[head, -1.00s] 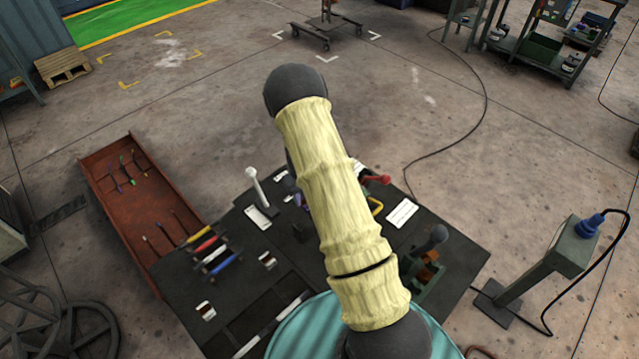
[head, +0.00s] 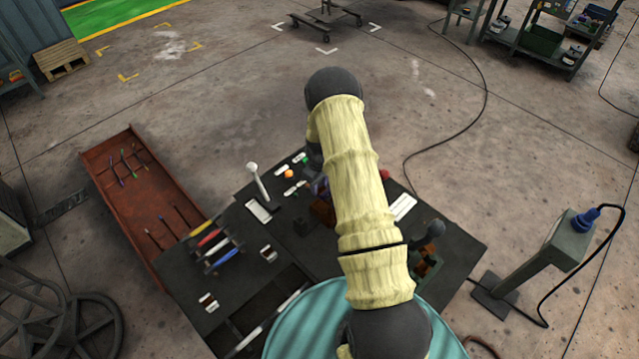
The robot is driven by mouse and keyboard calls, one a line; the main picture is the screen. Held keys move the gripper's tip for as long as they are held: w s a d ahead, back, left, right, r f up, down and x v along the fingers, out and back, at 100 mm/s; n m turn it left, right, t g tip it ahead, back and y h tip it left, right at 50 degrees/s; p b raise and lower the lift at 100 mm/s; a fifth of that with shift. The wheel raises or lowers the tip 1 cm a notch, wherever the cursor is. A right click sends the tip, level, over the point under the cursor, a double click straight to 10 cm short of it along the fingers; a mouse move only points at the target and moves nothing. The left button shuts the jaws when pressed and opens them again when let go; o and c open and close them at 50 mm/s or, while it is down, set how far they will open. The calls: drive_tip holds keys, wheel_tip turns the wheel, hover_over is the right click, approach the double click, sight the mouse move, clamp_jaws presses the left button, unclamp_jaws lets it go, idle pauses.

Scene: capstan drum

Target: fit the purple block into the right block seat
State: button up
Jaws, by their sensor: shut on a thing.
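My gripper is hidden behind my forearm in the head view. A small purple patch (head: 319,186) shows at the left edge of my forearm, over the dark worktable (head: 232,290). I cannot tell whether it is the purple block, or whether anything holds it. A brown block-like part (head: 322,211) sits just below the patch, partly covered by my arm. I cannot make out the right block seat, since my arm covers the middle of the table.
A white-knobbed lever (head: 258,182) stands left of my arm, with orange and green buttons beyond it. A dark-knobbed lever (head: 432,232) stands at the right. Coloured handles (head: 213,245) lie at the left. A red tray (head: 142,205) and a post with a blue plug (head: 570,245) flank the table.

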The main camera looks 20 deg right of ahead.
drive_tip(key=shift+f+b, duration=2)
drive_tip(key=shift+f, duration=1.35)
drive_tip(key=o, duration=1.3)
drive_tip(key=shift+c, duration=0.2)
drive_tip(key=shift+w, duration=0.1)
wheel_tip(320, 180, up, 17)
drive_tip(key=b, duration=0.5)
drive_tip(key=shift+r, duration=0.2)
